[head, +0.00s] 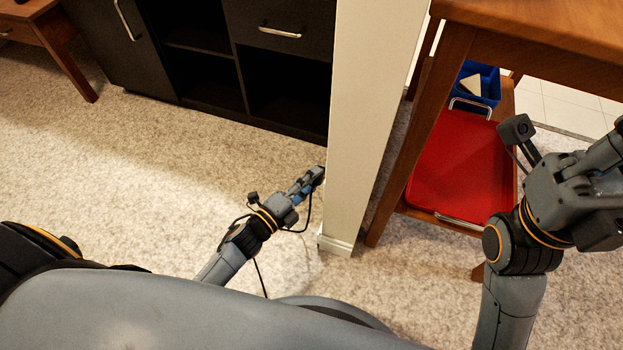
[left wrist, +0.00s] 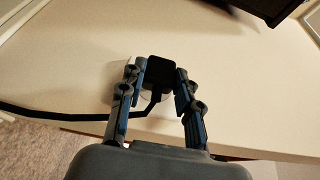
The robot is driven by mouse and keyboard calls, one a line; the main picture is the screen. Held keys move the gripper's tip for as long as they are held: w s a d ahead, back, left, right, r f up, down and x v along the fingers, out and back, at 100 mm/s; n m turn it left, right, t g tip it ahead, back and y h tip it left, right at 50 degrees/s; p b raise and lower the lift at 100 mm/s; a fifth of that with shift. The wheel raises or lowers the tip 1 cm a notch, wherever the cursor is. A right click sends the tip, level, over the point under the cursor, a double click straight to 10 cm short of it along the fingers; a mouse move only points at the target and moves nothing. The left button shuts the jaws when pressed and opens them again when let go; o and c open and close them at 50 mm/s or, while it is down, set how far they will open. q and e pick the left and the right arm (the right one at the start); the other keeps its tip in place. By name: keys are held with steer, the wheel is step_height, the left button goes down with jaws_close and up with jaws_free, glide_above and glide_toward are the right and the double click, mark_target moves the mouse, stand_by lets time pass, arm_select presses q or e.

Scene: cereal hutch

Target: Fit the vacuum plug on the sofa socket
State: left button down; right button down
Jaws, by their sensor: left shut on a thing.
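My left gripper (head: 314,178) is at the narrow end face of the cream wall (head: 366,110), low above the floor. In the left wrist view my left gripper (left wrist: 160,76) is shut on the black plug (left wrist: 160,70), one finger on each side. A pale round socket plate (left wrist: 153,97) shows on the wall around the plug, mostly hidden by plug and fingers. I cannot tell whether the plug is seated or just in front. The plug's black cable (left wrist: 60,116) runs off to the left. My right gripper (head: 597,165) is at the right edge, its fingertips not clearly visible.
A dark cabinet (head: 190,70) stands behind the wall's left side. A wooden table (head: 445,130) with a red tray (head: 460,165) and a blue bin (head: 480,88) on its lower shelf stands to the right. Carpet (head: 150,170) left of the wall is clear.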

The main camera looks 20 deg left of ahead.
arm_select(q)
steer(key=shift+d, duration=0.5)
stand_by(0.7)
steer(key=c, duration=0.8)
jaws_free()
steer(key=shift+c, duration=0.2)
steer(key=v, duration=1.2)
steer(key=shift+s, duration=0.1)
